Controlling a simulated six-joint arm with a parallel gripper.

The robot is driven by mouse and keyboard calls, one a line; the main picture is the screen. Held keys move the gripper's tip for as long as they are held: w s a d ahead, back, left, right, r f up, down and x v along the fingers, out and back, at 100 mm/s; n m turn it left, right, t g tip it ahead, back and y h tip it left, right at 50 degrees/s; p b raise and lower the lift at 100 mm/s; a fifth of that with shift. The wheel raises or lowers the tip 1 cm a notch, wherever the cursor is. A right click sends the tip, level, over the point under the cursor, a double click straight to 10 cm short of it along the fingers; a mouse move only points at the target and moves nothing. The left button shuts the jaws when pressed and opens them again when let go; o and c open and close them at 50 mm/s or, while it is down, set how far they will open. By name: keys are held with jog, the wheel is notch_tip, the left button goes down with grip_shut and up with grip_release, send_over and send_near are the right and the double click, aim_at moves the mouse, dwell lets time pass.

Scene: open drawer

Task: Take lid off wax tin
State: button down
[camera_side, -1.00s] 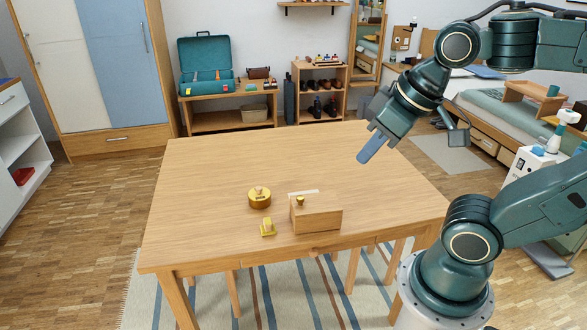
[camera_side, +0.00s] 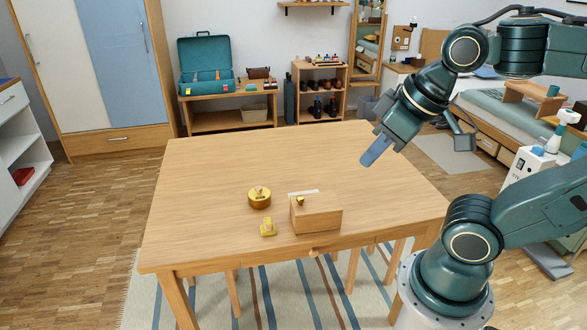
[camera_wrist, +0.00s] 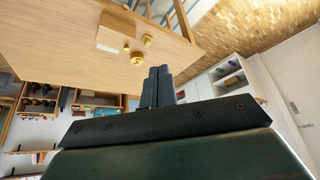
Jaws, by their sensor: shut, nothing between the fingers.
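The wax tin (camera_side: 259,199) is a round gold tin with a tan knob on top. It stands upright on the table, left of a wooden block. It also shows in the wrist view (camera_wrist: 138,59), small and far off, beyond my fingers. Whether its lid is a separate piece is too small to tell. My gripper (camera_side: 368,159) is shut and empty. It is raised above the right back part of the table, well to the right of the tin and touching nothing. In the wrist view the fingers (camera_wrist: 159,72) lie close together.
A small yellow object (camera_side: 267,228) sits in front of the tin. A white strip (camera_side: 303,192) lies behind the block. The back and left of the wooden table (camera_side: 215,165) are clear.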

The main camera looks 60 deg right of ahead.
jog(key=c, duration=1.2)
grip_release()
